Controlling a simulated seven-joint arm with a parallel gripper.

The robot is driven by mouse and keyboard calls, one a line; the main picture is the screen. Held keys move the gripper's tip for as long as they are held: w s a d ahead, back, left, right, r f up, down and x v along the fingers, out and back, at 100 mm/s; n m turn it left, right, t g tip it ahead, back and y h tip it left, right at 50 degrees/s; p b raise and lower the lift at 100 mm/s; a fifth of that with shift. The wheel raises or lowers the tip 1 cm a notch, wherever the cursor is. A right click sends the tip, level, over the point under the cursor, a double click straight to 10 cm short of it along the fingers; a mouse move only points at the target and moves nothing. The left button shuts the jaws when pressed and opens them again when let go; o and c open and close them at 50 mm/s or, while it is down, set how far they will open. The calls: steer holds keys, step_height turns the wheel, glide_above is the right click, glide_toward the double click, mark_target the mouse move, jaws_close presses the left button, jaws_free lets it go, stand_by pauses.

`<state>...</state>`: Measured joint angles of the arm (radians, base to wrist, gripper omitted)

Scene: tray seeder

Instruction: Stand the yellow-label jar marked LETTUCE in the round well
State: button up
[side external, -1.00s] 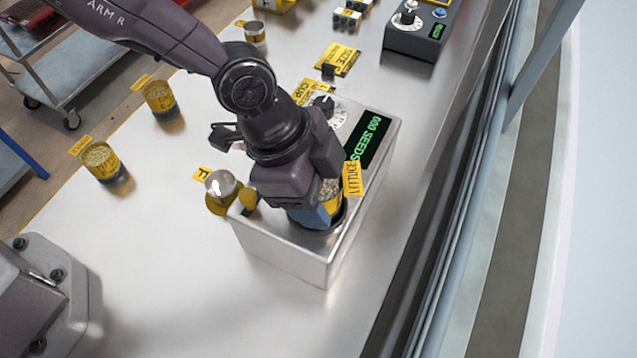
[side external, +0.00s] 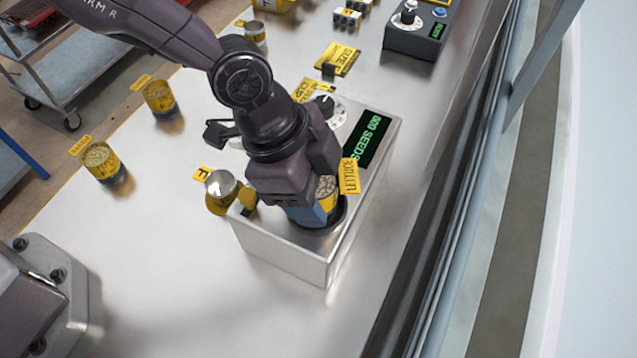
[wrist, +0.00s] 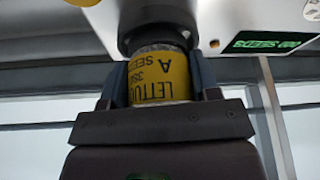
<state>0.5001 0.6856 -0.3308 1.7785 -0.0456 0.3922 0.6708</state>
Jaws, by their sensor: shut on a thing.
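The jar marked LETTUCE (side external: 328,202) has a yellow label and a yellow LETTUCE tag (side external: 349,176). My gripper (side external: 316,212) is shut on it, with a blue finger along its side. In the wrist view the jar (wrist: 158,76) sits between both fingers of my gripper (wrist: 159,82), its label upside down. The jar is at the dark-rimmed round well (side external: 338,222) in the near end of the metal seeder box. The same dark round rim (wrist: 152,30) shows beyond the jar in the wrist view. My gripper hides part of the well; I cannot tell how deep the jar sits.
The seeder box (side external: 285,258) has a green display (side external: 368,139) and a dial. A silver-domed yellow fitting (side external: 222,190) stands close left of my gripper. Two yellow-label jars, the nearer (side external: 102,160) and farther (side external: 159,98), stand left. The front bench is clear.

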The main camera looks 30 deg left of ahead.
steer(key=shift+d+r, duration=0.1)
steer(key=shift+r, duration=0.4)
steer(key=shift+r, duration=0.1)
step_height(320, 180, up, 5)
steer(key=shift+w+f, duration=0.1)
steer(key=shift+r, duration=0.25)
steer(key=shift+f, duration=3.6)
steer(key=shift+f, duration=0.6)
steer(key=shift+r, duration=1.9)
